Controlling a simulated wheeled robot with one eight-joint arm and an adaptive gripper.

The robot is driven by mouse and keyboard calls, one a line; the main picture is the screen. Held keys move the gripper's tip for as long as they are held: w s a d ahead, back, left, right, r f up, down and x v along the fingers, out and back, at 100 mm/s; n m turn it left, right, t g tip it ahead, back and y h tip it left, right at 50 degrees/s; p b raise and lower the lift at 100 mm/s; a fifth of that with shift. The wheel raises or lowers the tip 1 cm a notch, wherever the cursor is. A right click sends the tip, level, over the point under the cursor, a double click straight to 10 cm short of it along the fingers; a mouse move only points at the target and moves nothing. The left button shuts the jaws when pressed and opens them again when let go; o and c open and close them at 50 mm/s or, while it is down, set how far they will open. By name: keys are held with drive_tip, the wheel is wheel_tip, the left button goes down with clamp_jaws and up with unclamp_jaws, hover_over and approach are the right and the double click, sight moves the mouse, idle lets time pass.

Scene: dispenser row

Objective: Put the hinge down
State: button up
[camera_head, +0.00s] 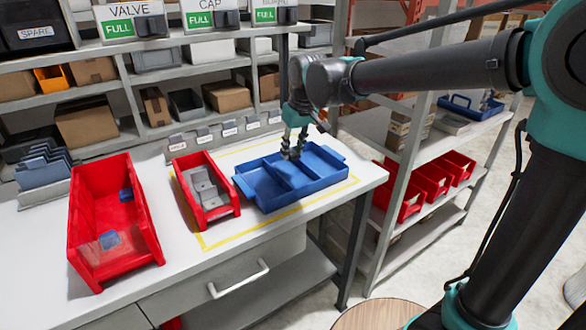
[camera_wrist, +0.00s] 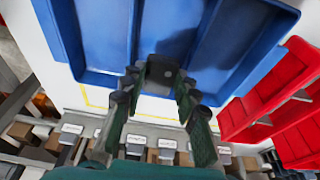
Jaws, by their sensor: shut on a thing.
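My gripper (camera_head: 291,153) points down over the blue divided tray (camera_head: 308,194) on the bench. In the wrist view my gripper (camera_wrist: 158,92) is shut on a dark grey hinge (camera_wrist: 166,73), held between the fingertips, with the blue tray (camera_wrist: 235,55) behind it. In the head view the fingers largely hide the held hinge. I cannot tell whether it touches the tray floor. The tray compartments that show look empty. Other grey hinges (camera_head: 207,188) lie in the small red bin (camera_head: 222,212) left of the tray.
A larger red bin (camera_head: 88,262) with blue pieces stands at the far left. Yellow tape (camera_head: 255,222) outlines the tray's place. Small label holders (camera_head: 228,128) line the bench's back edge. Shelves with cartons rise behind, and a rack with red bins (camera_head: 432,180) stands right.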

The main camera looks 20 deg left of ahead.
sight(291, 176)
drive_tip(key=shift+f, duration=3.5)
drive_tip(key=o, duration=0.9)
drive_tip(key=shift+f, duration=0.1)
